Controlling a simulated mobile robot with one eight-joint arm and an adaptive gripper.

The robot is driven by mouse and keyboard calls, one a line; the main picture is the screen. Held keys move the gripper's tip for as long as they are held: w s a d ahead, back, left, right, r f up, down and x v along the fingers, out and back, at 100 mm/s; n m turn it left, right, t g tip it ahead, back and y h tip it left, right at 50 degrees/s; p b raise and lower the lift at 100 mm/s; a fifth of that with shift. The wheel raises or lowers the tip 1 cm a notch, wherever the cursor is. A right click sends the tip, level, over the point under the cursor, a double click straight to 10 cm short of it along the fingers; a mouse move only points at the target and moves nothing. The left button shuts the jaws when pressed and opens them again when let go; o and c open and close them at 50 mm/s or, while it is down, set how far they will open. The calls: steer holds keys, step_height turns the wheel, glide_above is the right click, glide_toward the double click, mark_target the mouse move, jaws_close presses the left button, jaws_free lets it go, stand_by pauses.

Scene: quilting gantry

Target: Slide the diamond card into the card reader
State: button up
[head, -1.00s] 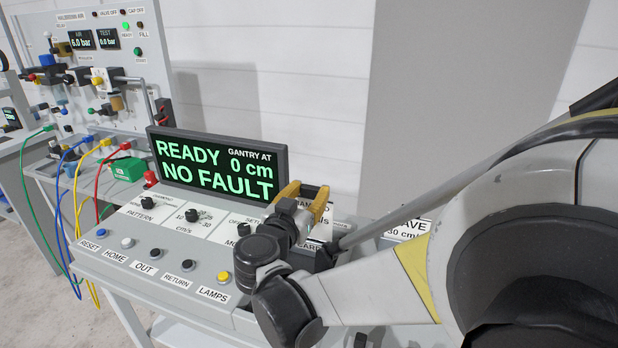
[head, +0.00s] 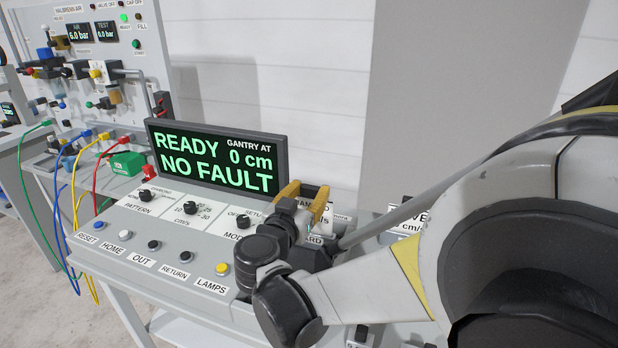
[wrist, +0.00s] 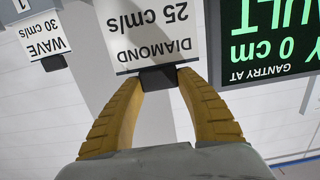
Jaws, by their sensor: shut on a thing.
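My gripper (head: 304,202) has yellow fingers, and in the wrist view its tips (wrist: 158,78) are shut on the dark edge piece of the diamond card. The diamond card (wrist: 153,30) is white, reads "DIAMOND 25 cm/s" and appears upside down in the wrist view. In the head view the fingers and wrist hide most of it. A label partly reading "CARD" (head: 319,239) shows on the console just beside my gripper. The card reader's slot is not clearly visible, and I cannot tell whether the card touches it.
A second card, "WAVE 30 cm/s" (wrist: 38,38), stands to one side, partly behind my arm in the head view. The console screen (head: 215,160) reads "READY", "0 cm", "NO FAULT". Knobs and buttons line the console front. An air panel with hoses stands at left.

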steer(key=shift+f+b, duration=0.95)
steer(key=shift+f, duration=0.3)
steer(key=o, duration=1.3)
steer(key=shift+c, duration=0.2)
steer(key=v, duration=1.2)
steer(key=shift+r, duration=0.1)
